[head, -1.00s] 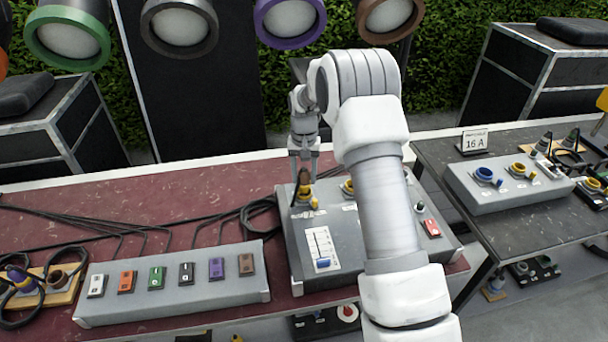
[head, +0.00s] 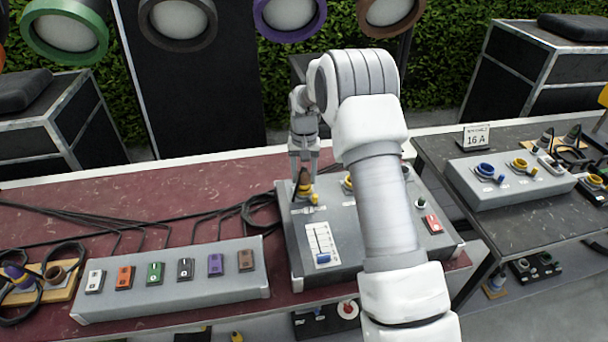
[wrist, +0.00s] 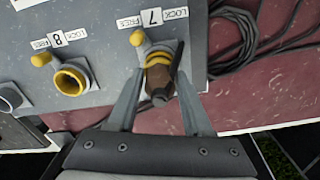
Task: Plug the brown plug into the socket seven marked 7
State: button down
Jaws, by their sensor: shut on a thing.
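The brown plug (wrist: 158,84), with yellow bands around it, stands at the mouth of socket seven (wrist: 150,50), marked 7. How deep it sits cannot be told. My gripper (wrist: 160,108) is shut on the plug, one finger on each side. The yellow lever (wrist: 137,38) of socket seven is at the FREE side of its label. In the head view, my gripper (head: 303,172) is over the back left of the grey panel box (head: 350,240), with the plug (head: 304,186) below it beside the lever (head: 313,199).
An empty yellow socket marked 8 (wrist: 70,80) is beside socket seven. A grey strip of coloured switches (head: 170,290) lies to the left, with black cables (head: 110,222) behind it. A second socket box (head: 510,185) and a 16 A sign (head: 476,138) stand on the right table.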

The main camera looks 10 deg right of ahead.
aim_at(304, 168)
jog(key=shift+f, duration=0.35)
jog(key=shift+c, duration=1.2)
grip_release()
jog(key=shift+o, duration=0.2)
jog(key=shift+o, duration=1)
jog(key=shift+r, duration=0.15)
jog(key=shift+r+p, duration=1.2)
jog(key=shift+r, duration=1.2)
